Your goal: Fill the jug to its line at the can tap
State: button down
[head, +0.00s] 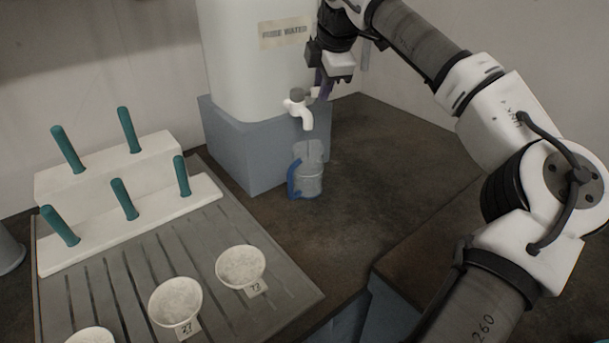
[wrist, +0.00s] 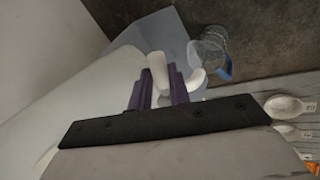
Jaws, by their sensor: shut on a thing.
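The clear jug (head: 309,181) with a blue handle stands upright on the dark bench, below the white tap (head: 306,118). The tap sits low on the white water can (head: 250,85), which rests on a blue-grey block (head: 245,150). My gripper (head: 322,88) is at the tap. In the wrist view, my gripper's purple fingers (wrist: 160,88) are shut on the tap's white lever (wrist: 158,66), with the spout (wrist: 195,78) beside it. The jug (wrist: 210,50) also shows there, apart from my fingers. I cannot make out a stream, the jug's line or its water level.
A grooved grey drainboard (head: 215,300) lies at the left, bearing several white numbered dishes. A white stepped rack (head: 110,170) with several teal pegs stands behind them. The bench (head: 400,150) right of the jug is clear.

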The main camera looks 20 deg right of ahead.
jog(key=shift+a, duration=0.15)
jog(key=shift+w+r+n+y+p, duration=0.3)
jog(key=shift+n+p, duration=0.3)
jog(key=shift+p, duration=0.4)
jog(key=shift+w+f+n+p, duration=0.2)
jog(key=shift+w+n+p, duration=0.05)
jog(key=shift+n+p, duration=0.25)
jog(key=shift+w+r+n+y+p, duration=0.15)
jog(key=shift+w+n+y+p, duration=0.2)
jog(key=shift+n+y+p, duration=0.6)
jog(key=shift+w+f+n+p, duration=0.15)
jog(key=shift+f+n+p, duration=0.1)
jog(key=shift+p, duration=0.3)
jog(key=shift+h, duration=0.25)
jog(key=c, duration=1.2)
grip_release()
jog(key=shift+c, duration=0.2)
